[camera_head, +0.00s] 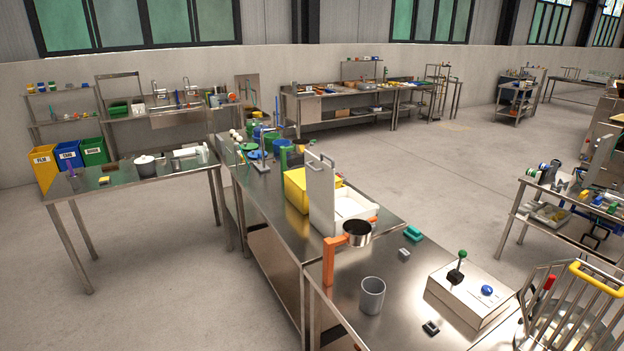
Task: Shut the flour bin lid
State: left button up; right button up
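The flour bin appears to be the white open-topped box (358,204) on the long steel bench in the middle of the view. Its pale grey lid (320,198) stands upright, raised at the left side of the box, with a bar handle near its top. The lid hides part of the bin. Neither of my grippers shows in the head view.
A yellow bin (296,190) stands just behind the lid. In front are a steel pan with an orange handle (329,262), a grey cup (372,295) and a control box (467,297). A wire guard (575,305) is at lower right. Open floor lies right of the bench.

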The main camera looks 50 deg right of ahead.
aim_at(320, 177)
jog(key=z, duration=1.6)
